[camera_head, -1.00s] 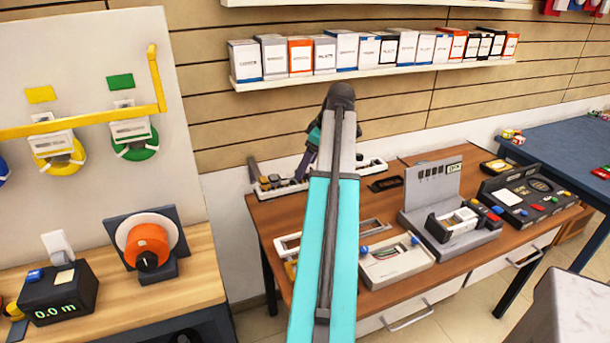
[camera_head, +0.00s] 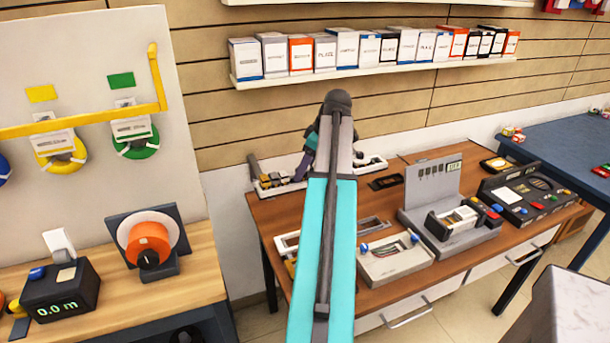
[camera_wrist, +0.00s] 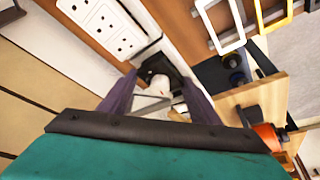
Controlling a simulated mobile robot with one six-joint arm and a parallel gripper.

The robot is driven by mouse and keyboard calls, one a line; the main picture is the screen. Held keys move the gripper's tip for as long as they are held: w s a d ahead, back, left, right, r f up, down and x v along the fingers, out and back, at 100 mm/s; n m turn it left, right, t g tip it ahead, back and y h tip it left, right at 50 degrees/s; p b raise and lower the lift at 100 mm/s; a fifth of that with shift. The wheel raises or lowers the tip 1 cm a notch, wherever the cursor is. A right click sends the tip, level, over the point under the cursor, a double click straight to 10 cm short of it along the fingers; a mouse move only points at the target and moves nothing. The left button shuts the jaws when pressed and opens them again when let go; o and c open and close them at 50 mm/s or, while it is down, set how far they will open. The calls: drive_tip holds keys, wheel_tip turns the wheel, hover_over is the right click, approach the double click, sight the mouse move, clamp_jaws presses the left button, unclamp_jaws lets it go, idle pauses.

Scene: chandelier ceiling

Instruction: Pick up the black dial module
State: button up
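A black module with a round white dial or knob (camera_wrist: 160,84) sits in a pale rail in the wrist view, between my fingertips. My gripper (camera_wrist: 160,88) has its two purple fingers spread, one on each side of the module; contact is not clear. In the head view my gripper (camera_head: 304,168) points down at the strip along the back edge of the wooden table (camera_head: 290,215). I cannot make out the module there, behind my gripper and arm.
White sockets (camera_wrist: 115,30) lie beside the module. Empty frames (camera_wrist: 222,28) are at the upper right of the wrist view. An orange reel (camera_head: 148,243) stands on the left bench.

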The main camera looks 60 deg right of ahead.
drive_tip(key=c, duration=0.3)
drive_tip(key=shift+r, duration=0.15)
drive_tip(key=shift+c, duration=0.2)
drive_tip(key=shift+d+r+b, duration=0.1)
drive_tip(key=shift+r+b, duration=0.5)
drive_tip(key=shift+r, duration=0.95)
drive_tip(key=s+r+b, duration=0.1)
drive_tip(key=s+b, duration=0.2)
drive_tip(key=s, duration=1.3)
drive_tip(key=shift+r, duration=0.3)
drive_tip(key=shift+w, duration=0.1)
